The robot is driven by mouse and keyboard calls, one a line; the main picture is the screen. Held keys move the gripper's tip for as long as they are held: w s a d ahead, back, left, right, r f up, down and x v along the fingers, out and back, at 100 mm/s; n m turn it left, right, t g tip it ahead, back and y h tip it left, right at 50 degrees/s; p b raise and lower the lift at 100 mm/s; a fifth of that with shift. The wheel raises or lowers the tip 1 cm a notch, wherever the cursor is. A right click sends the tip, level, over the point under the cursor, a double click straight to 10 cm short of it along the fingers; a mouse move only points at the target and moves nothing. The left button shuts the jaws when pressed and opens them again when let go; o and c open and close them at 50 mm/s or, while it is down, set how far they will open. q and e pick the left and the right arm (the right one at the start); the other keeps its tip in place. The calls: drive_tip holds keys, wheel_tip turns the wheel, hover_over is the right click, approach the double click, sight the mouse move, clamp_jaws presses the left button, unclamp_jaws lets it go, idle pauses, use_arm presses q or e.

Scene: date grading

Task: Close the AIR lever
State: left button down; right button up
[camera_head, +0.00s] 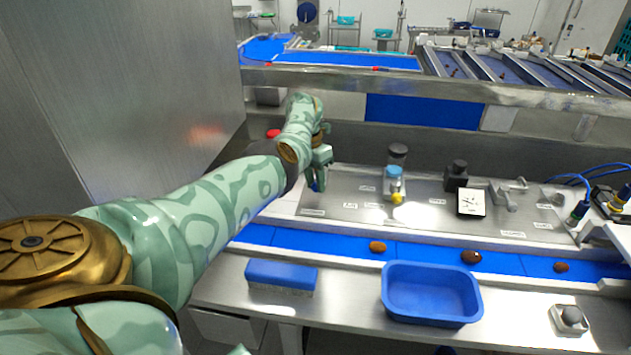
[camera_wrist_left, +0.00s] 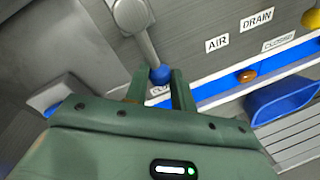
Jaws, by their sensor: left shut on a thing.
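The AIR lever is a grey metal rod with a blue ball knob (camera_wrist_left: 160,75), running from a round pivot (camera_wrist_left: 132,14) down to between my left fingers in the left wrist view. My left gripper (camera_head: 318,183) is shut on the knob at the left end of the steel panel (camera_head: 340,182); the fingers also show in the left wrist view (camera_wrist_left: 160,88). A partly hidden label starting "CLO" (camera_wrist_left: 160,90) lies just beyond the knob. The AIR label (camera_wrist_left: 217,43) is to the right of the lever. In the head view my gripper hides most of the lever. My right gripper is out of view.
A yellow knob (camera_head: 397,199) stands on the panel to the right. In front, a blue belt (camera_head: 420,253) carries several dates. A steel wall (camera_head: 120,90) rises at left.

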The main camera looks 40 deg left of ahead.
use_arm(q)
drive_tip(key=shift+w+a+r, duration=0.1)
drive_tip(key=shift+a+r, duration=0.05)
drive_tip(key=shift+r, duration=0.1)
drive_tip(key=c, duration=1.4)
unclamp_jaws()
drive_tip(key=shift+o, duration=1.1)
drive_tip(key=shift+f, duration=0.15)
drive_tip(key=a+r, duration=0.3)
drive_tip(key=r, duration=1.3)
drive_tip(key=shift+w, duration=0.1)
